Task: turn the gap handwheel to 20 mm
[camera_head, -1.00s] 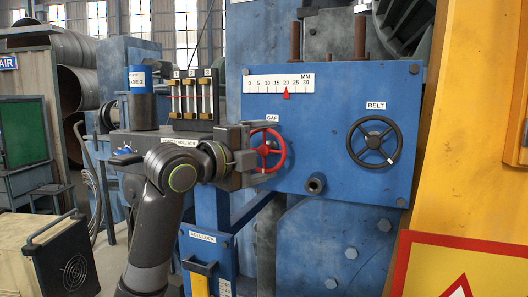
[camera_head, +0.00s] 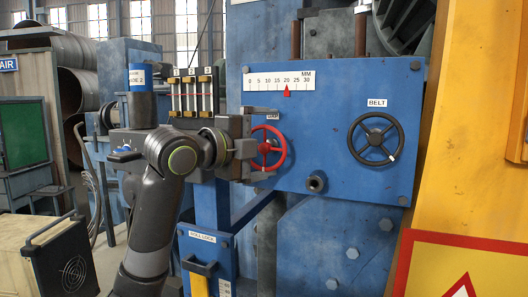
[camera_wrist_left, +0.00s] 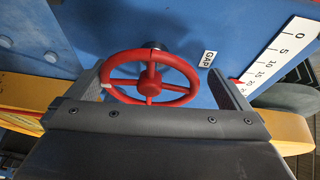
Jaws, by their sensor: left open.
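The red gap handwheel (camera_head: 280,152) is on the blue panel under a partly covered GAP label. It also shows in the left wrist view (camera_wrist_left: 150,87), with a pale mark on its left rim. The red pointer (camera_head: 287,91) stands at about 20 on the white MM scale (camera_head: 262,84). My left gripper (camera_head: 266,146) is open, with one finger above and one below the wheel. In the left wrist view its fingers (camera_wrist_left: 160,88) stand on either side of the wheel, apart from the rim. My right gripper is not in view.
The black BELT handwheel (camera_head: 374,139) is to the right on the same panel. A short pipe stub (camera_head: 316,183) sticks out below the gap wheel. A gauge block (camera_head: 192,92) stands behind my left arm. A yellow machine frame (camera_head: 470,130) is on the right.

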